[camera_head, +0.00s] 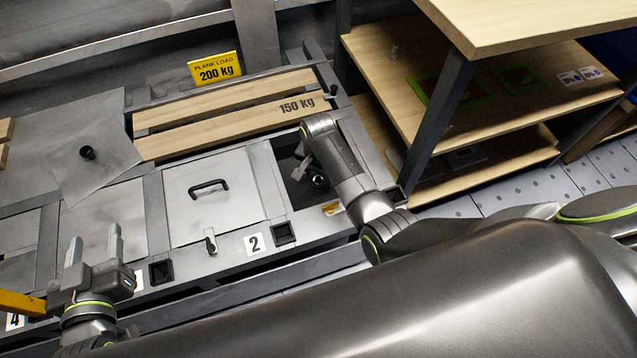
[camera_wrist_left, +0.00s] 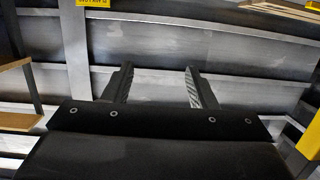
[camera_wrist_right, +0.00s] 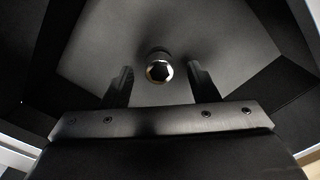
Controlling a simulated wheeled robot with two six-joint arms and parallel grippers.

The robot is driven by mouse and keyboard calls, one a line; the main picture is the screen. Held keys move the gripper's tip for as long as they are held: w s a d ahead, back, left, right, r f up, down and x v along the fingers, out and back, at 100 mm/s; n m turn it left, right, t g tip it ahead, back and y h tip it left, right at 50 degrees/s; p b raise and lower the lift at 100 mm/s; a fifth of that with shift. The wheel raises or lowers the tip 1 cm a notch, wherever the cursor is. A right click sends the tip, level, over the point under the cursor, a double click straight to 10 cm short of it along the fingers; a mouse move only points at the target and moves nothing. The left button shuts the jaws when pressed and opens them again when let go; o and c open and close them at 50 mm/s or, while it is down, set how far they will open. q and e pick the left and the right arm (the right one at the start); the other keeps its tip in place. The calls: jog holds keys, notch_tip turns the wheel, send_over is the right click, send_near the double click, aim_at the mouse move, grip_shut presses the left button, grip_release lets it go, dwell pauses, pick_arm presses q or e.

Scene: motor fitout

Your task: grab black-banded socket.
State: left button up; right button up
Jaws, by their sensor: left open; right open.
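A socket (camera_wrist_right: 159,68) with a shiny rim and a dark body stands in an open compartment. In the right wrist view it lies just beyond and between my right gripper's fingers (camera_wrist_right: 160,85); neither touches it visibly. In the head view the socket (camera_head: 319,181) sits low in the dark opening, partly hidden by my right arm. I cannot clearly make out a black band. My right gripper (camera_head: 300,167) is open and reaches down into this compartment. My left gripper (camera_head: 94,240) is open and empty over the left part of the bench, and it also shows in the left wrist view (camera_wrist_left: 158,85).
A closed lid with a black handle (camera_head: 209,187) lies left of the opening, beside label 2 (camera_head: 254,243). Wooden planks (camera_head: 230,122) lie behind it. A dark knob (camera_head: 87,152) stands on a tilted plate at left. Wooden shelves (camera_head: 520,105) stand at right.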

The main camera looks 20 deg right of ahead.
notch_tip(320, 180, down, 2)
jog(key=shift+f+b, duration=0.1)
jog(key=shift+b, duration=0.5)
jog(key=shift+f, duration=0.15)
pick_arm(q)
notch_tip(320, 180, up, 9)
jog(key=m+t, duration=0.1)
jog(key=t, duration=0.5)
jog(key=shift+w+d+r+y, duration=0.15)
jog(key=shift+w+r+y, duration=0.05)
jog(key=shift+w+y, duration=0.1)
pick_arm(e)
jog(key=c, duration=1.1)
